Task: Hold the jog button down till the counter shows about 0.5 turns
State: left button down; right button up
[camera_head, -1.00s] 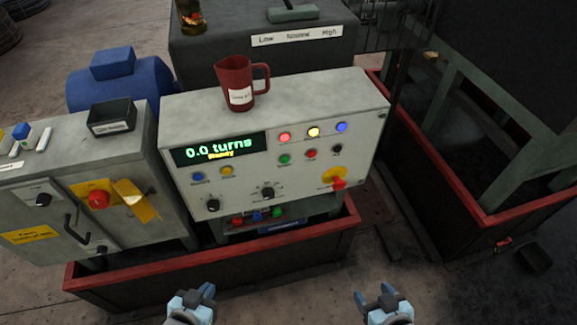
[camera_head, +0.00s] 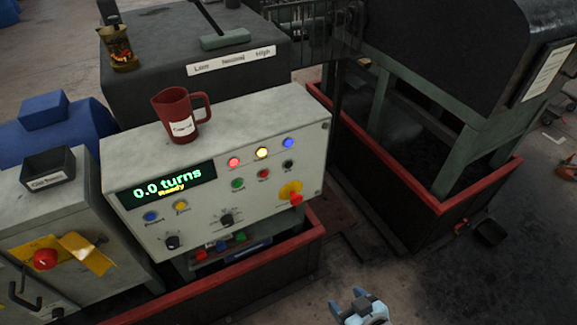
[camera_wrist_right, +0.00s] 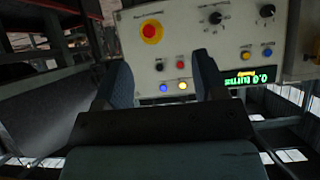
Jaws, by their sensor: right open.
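The counter (camera_head: 165,185) on the grey control panel reads "0.0 turns" with "Ready" below it. Its lit text also shows upside down in the right wrist view (camera_wrist_right: 243,82). The panel has green (camera_head: 238,184), red (camera_head: 264,174) and black (camera_head: 288,165) buttons, plus blue (camera_head: 151,217) and yellow (camera_head: 180,207) ones under the counter. I cannot read for certain which is labelled jog. My right gripper (camera_head: 348,300) is open and empty, below and in front of the panel, touching nothing. In the right wrist view its fingers (camera_wrist_right: 159,62) stand apart before the panel. My left gripper is out of view.
A red mug (camera_head: 172,120) stands on the panel's top. A red stop knob on yellow (camera_head: 294,195) is at the panel's right. A red-rimmed tray (camera_head: 290,236) lies below. A cabinet with another red button (camera_head: 45,259) is at left. Floor right of my gripper is clear.

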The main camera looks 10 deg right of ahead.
jog(key=shift+f, duration=0.1)
grip_shut()
dwell(1.6)
